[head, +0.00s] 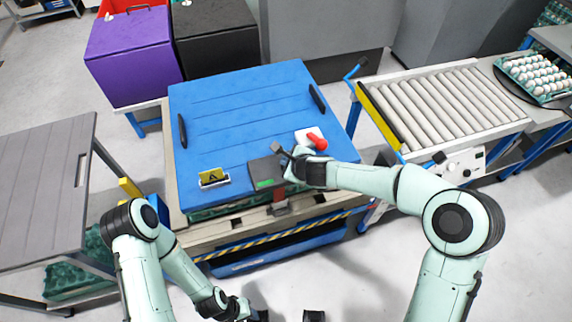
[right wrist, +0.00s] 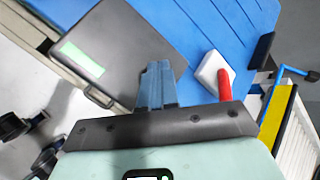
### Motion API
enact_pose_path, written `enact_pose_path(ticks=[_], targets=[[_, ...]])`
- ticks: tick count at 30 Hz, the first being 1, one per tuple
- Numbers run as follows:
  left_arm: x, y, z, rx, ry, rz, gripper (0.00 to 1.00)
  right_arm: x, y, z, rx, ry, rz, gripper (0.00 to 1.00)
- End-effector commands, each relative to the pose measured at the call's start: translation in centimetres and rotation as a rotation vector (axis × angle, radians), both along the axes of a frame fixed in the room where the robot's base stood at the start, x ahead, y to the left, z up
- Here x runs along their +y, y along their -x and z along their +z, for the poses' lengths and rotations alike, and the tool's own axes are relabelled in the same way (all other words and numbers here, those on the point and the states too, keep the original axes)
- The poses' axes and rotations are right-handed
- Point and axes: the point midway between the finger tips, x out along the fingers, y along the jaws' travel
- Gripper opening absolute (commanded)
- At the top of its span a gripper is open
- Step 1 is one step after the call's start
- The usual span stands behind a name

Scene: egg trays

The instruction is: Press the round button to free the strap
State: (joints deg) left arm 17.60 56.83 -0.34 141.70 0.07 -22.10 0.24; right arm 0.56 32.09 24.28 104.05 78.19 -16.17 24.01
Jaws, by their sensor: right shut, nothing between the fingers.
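A dark grey box (head: 264,170) with a green label sits at the front edge of the blue lid (head: 235,110). The box also shows in the right wrist view (right wrist: 115,50). A reddish-brown strap piece (head: 280,201) hangs below it at the front. I cannot make out a round button; my right gripper covers part of the box's right side in the head view. My right gripper (head: 283,154) is shut and empty, over the box's right edge; its fingers also show in the wrist view (right wrist: 157,85). My left gripper (head: 243,309) is low at the bottom edge, away from the box.
A red handle on a white base (head: 304,137) stands on the lid just behind my right gripper. A yellow sign (head: 212,177) stands left of the box. A roller conveyor (head: 440,103) is to the right, an egg tray (head: 548,99) beyond it. Floor in front is open.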

Motion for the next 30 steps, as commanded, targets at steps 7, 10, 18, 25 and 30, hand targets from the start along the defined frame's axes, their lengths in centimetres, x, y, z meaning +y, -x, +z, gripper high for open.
enact_pose_path(ticks=[7,10,18,25,30], targets=[[0.00,0.10,-0.28,0.001,0.000,0.000,0.43,0.01,0.01,-0.37,0.000,0.000,0.000,0.00],[0.00,0.14,-0.37,0.002,-0.001,0.000,0.43,0.02,0.01,-0.50,0.001,0.001,0.001,0.00],[0.00,0.22,-0.61,0.002,0.000,0.000,0.43,0.01,0.02,-0.86,0.001,0.001,0.001,0.00],[0.00,0.25,-0.71,0.003,0.000,0.000,0.43,0.00,0.02,-1.00,0.001,0.001,0.000,0.00],[0.00,0.25,-0.68,0.003,0.000,0.000,0.43,-0.02,0.03,-0.99,0.001,0.001,0.000,0.00]])
